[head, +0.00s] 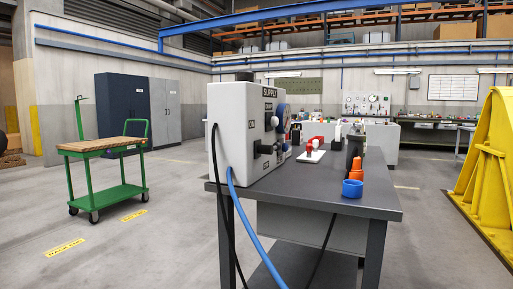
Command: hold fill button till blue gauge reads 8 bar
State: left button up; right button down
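A pale grey box labelled SUPPLY (240,135) stands on the grey workbench (290,200). A blue-rimmed round gauge (283,118) is on its right-hand face, seen nearly edge-on. Its needle and reading cannot be made out. Small black knobs or fittings (266,149) sit on the same front. I cannot tell which part is the fill button, as the labels there are too small to read. Neither of my grippers is in view.
A black cable and a blue hose (242,215) hang from the box. On the bench are a white plate with a red-topped part (312,152), an orange piece (357,170) and a blue ring (352,188). A green cart (107,152) stands left; yellow steelwork (487,170) stands right.

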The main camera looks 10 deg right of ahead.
aim_at(284, 146)
jog(key=i+l+u, duration=0.1)
jog(key=l+u, duration=0.5)
jog(key=u, duration=0.15)
jog(key=l+u, duration=0.45)
jog(key=l, duration=0.45)
jog(key=k+l+u, duration=0.1)
jog(key=l, duration=0.45)
jog(key=k+l, duration=0.1)
jog(key=l, duration=0.45)
jog(key=k+l+u, duration=0.15)
jog(key=l, duration=0.4)
jog(key=i, duration=0.05)
